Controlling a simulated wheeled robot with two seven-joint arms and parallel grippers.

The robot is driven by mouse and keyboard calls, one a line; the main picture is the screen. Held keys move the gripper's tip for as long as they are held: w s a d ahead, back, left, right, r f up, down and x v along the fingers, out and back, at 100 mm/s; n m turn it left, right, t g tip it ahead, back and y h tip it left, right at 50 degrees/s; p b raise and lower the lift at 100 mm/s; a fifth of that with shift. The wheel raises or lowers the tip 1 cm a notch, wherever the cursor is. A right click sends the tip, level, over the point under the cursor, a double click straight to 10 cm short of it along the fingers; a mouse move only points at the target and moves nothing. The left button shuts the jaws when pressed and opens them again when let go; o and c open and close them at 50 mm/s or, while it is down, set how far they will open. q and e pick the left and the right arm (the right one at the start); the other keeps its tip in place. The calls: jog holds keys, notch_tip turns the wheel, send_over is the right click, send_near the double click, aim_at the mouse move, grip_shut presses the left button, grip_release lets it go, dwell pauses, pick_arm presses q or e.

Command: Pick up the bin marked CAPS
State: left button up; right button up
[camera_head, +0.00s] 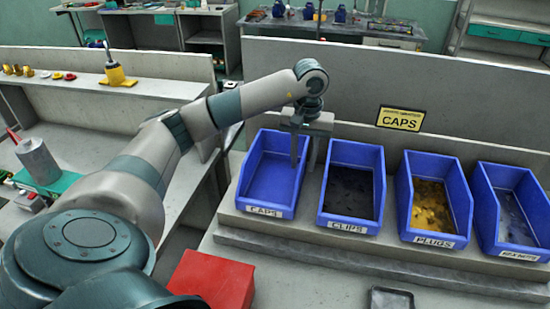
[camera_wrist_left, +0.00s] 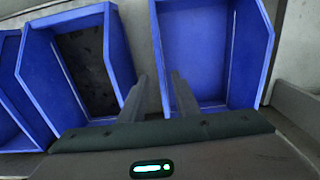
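The blue bin marked CAPS (camera_head: 266,189) is the leftmost bin on the grey shelf and is empty. My left gripper (camera_head: 304,160) points down at its right wall, beside the CLIPS bin. The fingers are apart, one over the inside of the CAPS bin and one on the outer side of that wall. In the left wrist view, the CAPS bin (camera_wrist_left: 205,55) is at right, and its side wall runs between the open fingers (camera_wrist_left: 160,98). I cannot tell whether they touch it. My right gripper is not in view.
The CLIPS bin (camera_head: 348,226) with dark parts stands close to the right, then the PLUGS bin (camera_head: 434,238) and another blue bin (camera_head: 508,246). A yellow CAPS sign (camera_head: 400,118) is on the panel behind. A red box (camera_head: 213,279) is in front, below the shelf.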

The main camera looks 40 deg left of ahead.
pick_arm(q)
jog(key=shift+s+f+p, duration=0.2)
jog(key=shift+f+p, duration=0.75)
jog(key=shift+p, duration=0.05)
notch_tip(320, 180, down, 2)
jog(key=shift+p, duration=0.45)
jog(key=shift+f, duration=0.65)
jog(key=shift+a, duration=0.1)
jog(key=shift+c, duration=0.6)
grip_shut()
